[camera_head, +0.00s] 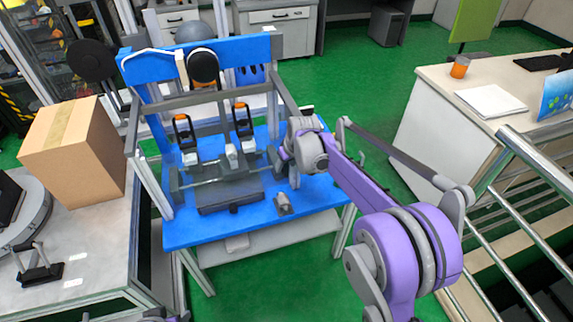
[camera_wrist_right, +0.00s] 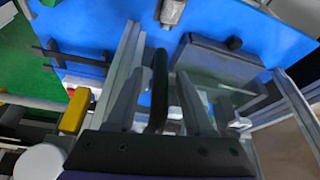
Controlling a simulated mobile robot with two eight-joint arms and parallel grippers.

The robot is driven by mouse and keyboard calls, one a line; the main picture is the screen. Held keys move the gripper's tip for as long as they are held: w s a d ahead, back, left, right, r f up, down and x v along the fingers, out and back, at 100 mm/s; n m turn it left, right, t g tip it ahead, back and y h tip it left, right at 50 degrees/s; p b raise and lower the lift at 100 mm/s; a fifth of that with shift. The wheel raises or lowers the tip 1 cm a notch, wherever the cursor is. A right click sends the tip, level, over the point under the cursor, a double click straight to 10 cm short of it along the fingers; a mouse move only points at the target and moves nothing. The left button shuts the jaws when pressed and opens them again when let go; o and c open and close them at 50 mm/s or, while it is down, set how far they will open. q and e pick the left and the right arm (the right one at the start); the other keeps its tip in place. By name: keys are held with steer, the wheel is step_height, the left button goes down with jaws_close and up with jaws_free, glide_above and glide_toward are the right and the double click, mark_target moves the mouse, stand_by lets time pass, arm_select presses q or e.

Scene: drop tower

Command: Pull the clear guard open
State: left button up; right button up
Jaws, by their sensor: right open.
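The clear guard shows mainly as a grey-framed structure (camera_head: 183,102) around the test fixture on the blue bench. Its see-through panel is hard to make out. My right gripper (camera_head: 284,160) is at the right side of this frame, partly hidden by its own wrist. In the right wrist view, my right gripper (camera_wrist_right: 160,95) is open. A dark upright handle (camera_wrist_right: 158,85) stands between its two grey fingers, with gaps visible on both sides. I cannot tell whether either finger touches it.
The blue bench (camera_head: 190,231) carries the fixture and a small grey block (camera_head: 283,204). A cardboard box (camera_head: 75,150) stands on the left table. A white desk (camera_head: 420,130) and metal railing (camera_head: 535,160) are at right. Green floor (camera_head: 380,95) is clear between.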

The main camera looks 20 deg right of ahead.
steer(key=shift+c, duration=0.2)
jaws_close()
stand_by(1.1)
